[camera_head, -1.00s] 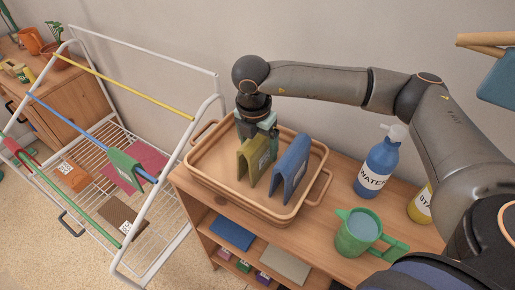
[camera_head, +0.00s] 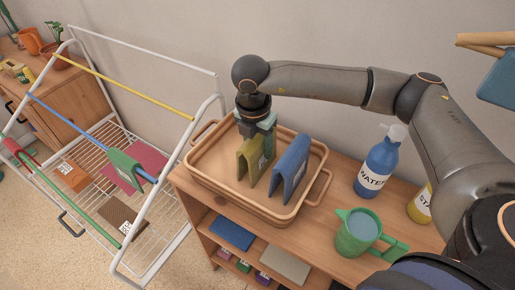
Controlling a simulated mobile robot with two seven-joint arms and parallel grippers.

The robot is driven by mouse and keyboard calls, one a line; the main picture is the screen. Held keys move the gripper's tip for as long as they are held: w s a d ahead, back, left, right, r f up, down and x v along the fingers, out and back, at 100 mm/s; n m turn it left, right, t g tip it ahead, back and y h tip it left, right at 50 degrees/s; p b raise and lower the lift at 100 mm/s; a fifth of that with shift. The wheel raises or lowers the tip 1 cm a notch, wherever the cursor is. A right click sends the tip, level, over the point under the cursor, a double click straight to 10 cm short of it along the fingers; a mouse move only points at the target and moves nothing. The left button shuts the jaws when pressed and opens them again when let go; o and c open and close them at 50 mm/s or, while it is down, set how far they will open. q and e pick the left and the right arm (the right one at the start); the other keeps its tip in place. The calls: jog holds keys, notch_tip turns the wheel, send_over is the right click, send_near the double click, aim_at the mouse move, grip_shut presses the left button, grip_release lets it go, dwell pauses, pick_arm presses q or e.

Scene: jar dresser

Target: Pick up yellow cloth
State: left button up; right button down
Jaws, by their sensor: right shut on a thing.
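The yellow cloth (camera_head: 250,160) stands folded like a tent in the tan tray (camera_head: 215,172), on the wooden dresser. My right gripper (camera_head: 257,138) is over the top of the yellow cloth, pointing down, and is shut on its upper part. The fingertips are partly hidden by the cloth and the wrist. A blue folded cloth (camera_head: 290,166) stands in the same tray, just right of the yellow one. My left gripper is not in view.
A white drying rack (camera_head: 187,137) with coloured bars stands left, with a green cloth (camera_head: 125,168) on its blue bar. A blue water bottle (camera_head: 380,165) and a green watering can (camera_head: 356,232) stand right of the tray. Folded cloths lie on the shelf below.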

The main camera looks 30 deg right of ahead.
notch_tip(320, 180, up, 10)
jog(key=shift+r+b, duration=0.1)
jog(key=shift+b, duration=0.5)
jog(key=c, duration=0.9)
grip_release()
jog(key=c, duration=0.4)
jog(key=shift+r+p, duration=1.05)
jog(key=shift+r, duration=0.65)
